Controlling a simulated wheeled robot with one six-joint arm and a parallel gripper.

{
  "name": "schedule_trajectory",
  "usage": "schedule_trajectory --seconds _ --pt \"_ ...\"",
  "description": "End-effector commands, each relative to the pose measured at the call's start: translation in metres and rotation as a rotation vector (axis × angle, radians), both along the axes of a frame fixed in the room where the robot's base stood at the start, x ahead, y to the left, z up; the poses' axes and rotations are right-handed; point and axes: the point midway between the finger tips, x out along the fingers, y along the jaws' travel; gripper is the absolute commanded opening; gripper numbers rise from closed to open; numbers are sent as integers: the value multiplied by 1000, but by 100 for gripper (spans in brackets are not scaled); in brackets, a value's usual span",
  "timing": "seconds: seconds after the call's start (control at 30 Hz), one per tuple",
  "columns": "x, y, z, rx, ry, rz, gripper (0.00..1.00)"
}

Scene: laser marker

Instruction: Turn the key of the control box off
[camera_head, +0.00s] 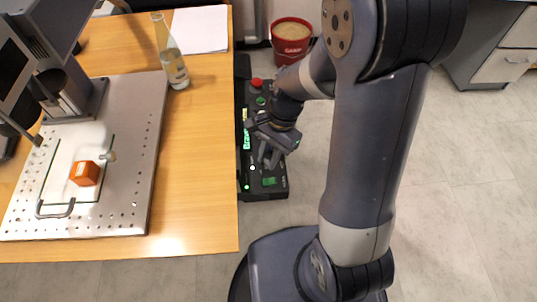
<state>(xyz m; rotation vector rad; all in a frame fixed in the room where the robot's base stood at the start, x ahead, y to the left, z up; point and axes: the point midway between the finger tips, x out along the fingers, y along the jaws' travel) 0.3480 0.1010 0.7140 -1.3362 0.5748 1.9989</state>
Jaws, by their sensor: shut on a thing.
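The black control box (245,165) stands against the right side of the wooden table. It has a red button at its far end, green buttons and green lights along its top. My gripper (268,160) is over the near half of its top, pointing down, with its fingers shut at the panel. The key is hidden by the fingers, so I cannot see which way it is turned.
A red bucket (291,50) stands behind the box.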

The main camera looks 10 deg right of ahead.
Motion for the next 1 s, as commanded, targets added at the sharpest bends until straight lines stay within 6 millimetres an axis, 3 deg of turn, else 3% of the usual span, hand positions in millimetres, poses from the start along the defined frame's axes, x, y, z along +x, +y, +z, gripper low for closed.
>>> schedule_trajectory --seconds 0.37,1.0 --pt "0 1 2 0 3 158 0" --pt "1 4 2 0 1 755 0"
